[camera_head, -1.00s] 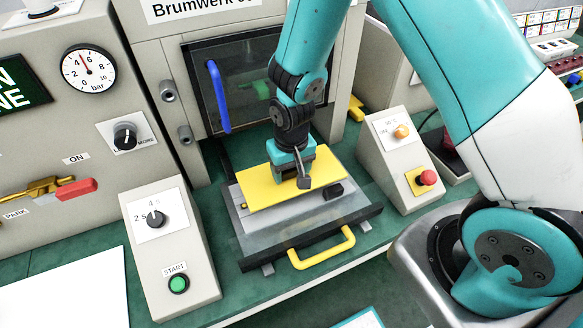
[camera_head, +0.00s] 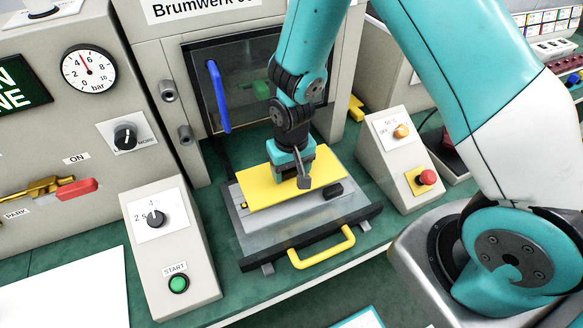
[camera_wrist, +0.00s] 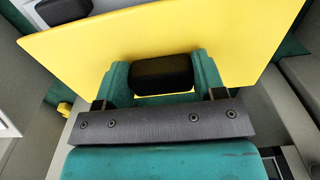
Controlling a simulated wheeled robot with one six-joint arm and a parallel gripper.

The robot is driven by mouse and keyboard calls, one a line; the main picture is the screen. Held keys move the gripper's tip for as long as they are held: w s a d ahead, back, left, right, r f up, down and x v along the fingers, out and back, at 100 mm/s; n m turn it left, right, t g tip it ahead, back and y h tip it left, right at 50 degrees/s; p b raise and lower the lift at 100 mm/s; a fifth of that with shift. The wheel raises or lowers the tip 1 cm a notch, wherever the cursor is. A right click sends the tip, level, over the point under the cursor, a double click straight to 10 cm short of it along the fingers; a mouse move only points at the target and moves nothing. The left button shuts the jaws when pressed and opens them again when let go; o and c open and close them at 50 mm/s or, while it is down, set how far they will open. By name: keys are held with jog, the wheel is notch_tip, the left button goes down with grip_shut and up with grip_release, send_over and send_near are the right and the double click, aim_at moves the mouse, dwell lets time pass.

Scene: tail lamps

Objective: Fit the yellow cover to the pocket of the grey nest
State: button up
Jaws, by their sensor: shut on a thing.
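The yellow cover (camera_head: 258,185) is a flat plate held over the grey nest (camera_head: 262,223), which sits on a drawer with a yellow handle. My gripper (camera_head: 296,180) is above the cover, shut on its dark knob. In the wrist view the two fingers of my gripper (camera_wrist: 161,84) clasp the black knob, with the yellow cover (camera_wrist: 215,40) spreading around it. The cover hides the pocket and most of the nest. I cannot tell whether the cover touches the nest. A small black block (camera_head: 333,190) shows beside the cover's right edge.
The drawer's yellow handle (camera_head: 322,249) sticks out in front. A control box with a START button (camera_head: 179,284) stands left, and one with a red button (camera_head: 427,177) right. Behind is the machine opening with a blue handle (camera_head: 218,97).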

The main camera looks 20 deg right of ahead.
aim_at(292, 170)
jog(key=shift+f+b, duration=0.8)
jog(key=shift+f, duration=0.3)
jog(key=shift+r, duration=0.1)
jog(key=shift+r+p, duration=0.7)
jog(key=shift+r, duration=0.1)
jog(key=shift+f+b, duration=0.55)
jog(key=shift+f, duration=0.35)
dwell(1.4)
jog(key=o, duration=1.1)
notch_tip(292, 170, up, 18)
jog(key=shift+s+f+b, duration=0.15)
jog(key=shift+f+b, duration=0.1)
jog(key=shift+b, duration=0.5)
